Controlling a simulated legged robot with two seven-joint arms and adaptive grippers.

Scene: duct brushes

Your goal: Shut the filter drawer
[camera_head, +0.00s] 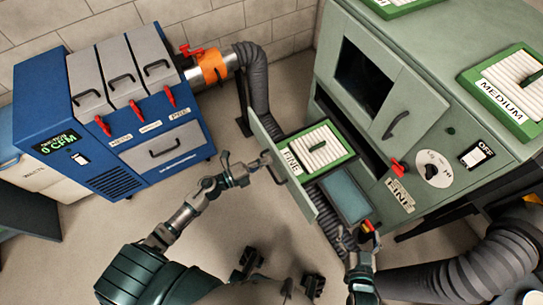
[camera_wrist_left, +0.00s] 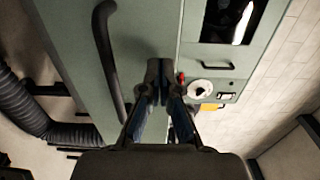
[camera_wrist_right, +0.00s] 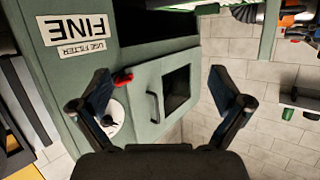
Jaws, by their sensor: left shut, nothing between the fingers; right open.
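The filter drawer (camera_head: 302,199) stands pulled out of the green cabinet (camera_head: 440,130). A green-framed white filter (camera_head: 318,150) marked FINE lies in it, beside a blue-grey panel (camera_head: 348,197). My left gripper (camera_head: 266,158) is shut and empty, its tips close to the drawer's outer face. In the left wrist view, its tips (camera_wrist_left: 159,68) are just right of a dark bar handle (camera_wrist_left: 106,50) on a green panel; I cannot tell whether they touch. My right gripper (camera_head: 367,232) is open and empty, in front of the cabinet. Its spread fingers show in the right wrist view (camera_wrist_right: 163,92).
A blue machine (camera_head: 130,115) with red latches stands at the left, its grey hose (camera_head: 257,85) running behind the drawer. A large grey hose (camera_head: 460,265) lies at lower right. A filter marked MEDIUM (camera_head: 510,85) rests on the cabinet top. A red knob (camera_head: 398,168) protrudes from the front.

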